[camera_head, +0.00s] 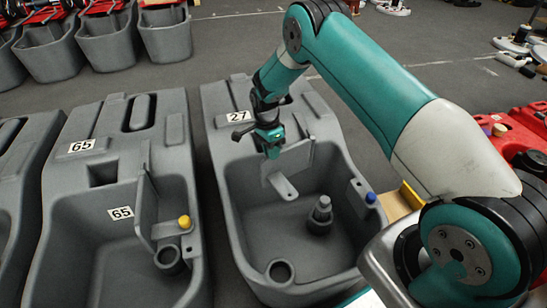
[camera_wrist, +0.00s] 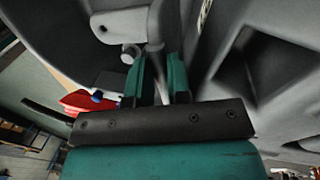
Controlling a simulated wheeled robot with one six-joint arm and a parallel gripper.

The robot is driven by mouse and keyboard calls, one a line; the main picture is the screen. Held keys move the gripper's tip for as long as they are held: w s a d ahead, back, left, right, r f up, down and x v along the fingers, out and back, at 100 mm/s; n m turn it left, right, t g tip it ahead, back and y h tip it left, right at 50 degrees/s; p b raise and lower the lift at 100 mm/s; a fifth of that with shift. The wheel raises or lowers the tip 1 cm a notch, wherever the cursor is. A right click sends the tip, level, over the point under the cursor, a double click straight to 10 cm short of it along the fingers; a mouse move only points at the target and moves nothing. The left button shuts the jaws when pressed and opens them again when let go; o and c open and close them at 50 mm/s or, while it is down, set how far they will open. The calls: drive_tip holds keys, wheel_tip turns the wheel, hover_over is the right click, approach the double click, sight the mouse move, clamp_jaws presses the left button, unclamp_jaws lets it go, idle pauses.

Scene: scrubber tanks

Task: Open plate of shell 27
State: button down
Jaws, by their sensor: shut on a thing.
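Shell 27 (camera_head: 215,165) is a grey tank with a white "27" label (camera_head: 238,116), in the middle of the head view. Its grey plate (camera_head: 300,157) stands tilted across the inside, near the rear of the basin. My gripper (camera_head: 271,143) is over the plate's upper left part, with its fingers pointing down. In the wrist view my gripper (camera_wrist: 160,68) is shut on the plate's thin grey edge (camera_wrist: 155,60), which shows between the teal fingers. The exact contact is partly hidden by the fingers.
A grey stub (camera_head: 320,213) stands inside the basin, and a blue cap (camera_head: 370,198) sits on its right rim. Shell 65 (camera_head: 60,210), with a yellow cap (camera_head: 184,222), stands close on the left. Red machines (camera_head: 515,125) are at right. Grey floor is open behind.

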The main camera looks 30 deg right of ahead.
drive_tip(key=shift+w+m, duration=0.3)
drive_tip(key=shift+w, duration=0.1)
drive_tip(key=c, duration=1.1)
unclamp_jaws()
drive_tip(key=w+r+p, duration=0.1)
drive_tip(key=r, duration=0.4)
drive_tip(key=w+r+p, duration=0.1)
drive_tip(key=r, duration=0.5)
drive_tip(key=w+r+p, duration=0.1)
drive_tip(key=r, duration=0.5)
drive_tip(key=shift+w, duration=0.25)
